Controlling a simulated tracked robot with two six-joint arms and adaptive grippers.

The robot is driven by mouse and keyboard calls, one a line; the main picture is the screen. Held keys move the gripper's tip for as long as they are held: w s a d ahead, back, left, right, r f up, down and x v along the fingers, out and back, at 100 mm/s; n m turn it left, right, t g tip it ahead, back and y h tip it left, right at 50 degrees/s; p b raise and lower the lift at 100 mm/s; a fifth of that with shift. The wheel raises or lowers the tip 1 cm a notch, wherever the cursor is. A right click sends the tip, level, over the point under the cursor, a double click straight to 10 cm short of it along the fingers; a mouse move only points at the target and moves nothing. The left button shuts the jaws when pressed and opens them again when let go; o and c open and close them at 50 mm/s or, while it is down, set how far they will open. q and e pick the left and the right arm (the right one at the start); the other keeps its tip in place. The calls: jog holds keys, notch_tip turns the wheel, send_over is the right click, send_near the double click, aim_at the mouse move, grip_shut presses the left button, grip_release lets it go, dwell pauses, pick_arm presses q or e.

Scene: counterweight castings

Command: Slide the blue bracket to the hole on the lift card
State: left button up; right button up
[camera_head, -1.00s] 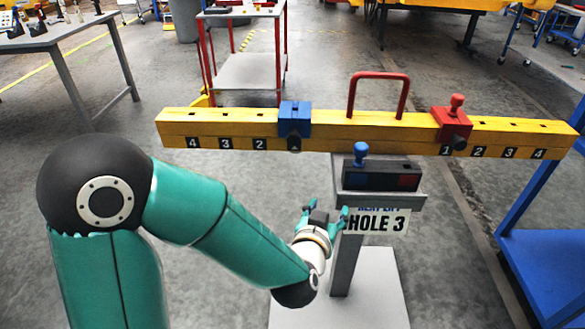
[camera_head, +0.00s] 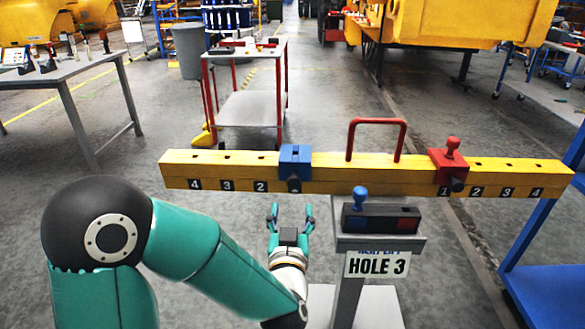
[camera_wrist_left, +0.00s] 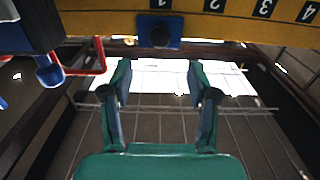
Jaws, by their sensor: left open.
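The blue bracket (camera_head: 295,162) sits on the left half of the yellow beam (camera_head: 220,172), just right of the 2 mark, with a dark knob on its front. In the left wrist view the bracket (camera_wrist_left: 178,31) is ahead, beside the numeral 1. The lift card (camera_head: 377,264) reads HOLE 3 and hangs on the stand's front. My left gripper (camera_head: 290,213) is below the bracket and apart from it, fingers pointing up. It is open and empty; the fingers stand apart in the left wrist view (camera_wrist_left: 158,75). My right gripper is not in view.
A red bracket (camera_head: 448,166) sits on the beam's right half. A red handle (camera_head: 376,140) rises from the middle. A dark box with a blue knob (camera_head: 360,198) stands close right of my gripper. A blue frame (camera_head: 545,265) is at right.

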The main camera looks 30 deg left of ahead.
aim_at(293, 185)
pick_arm(q)
jog(key=x, duration=1.1)
jog(key=shift+w+a, duration=0.15)
jog(key=shift+c, duration=0.3)
grip_shut()
jog(key=shift+a, duration=0.1)
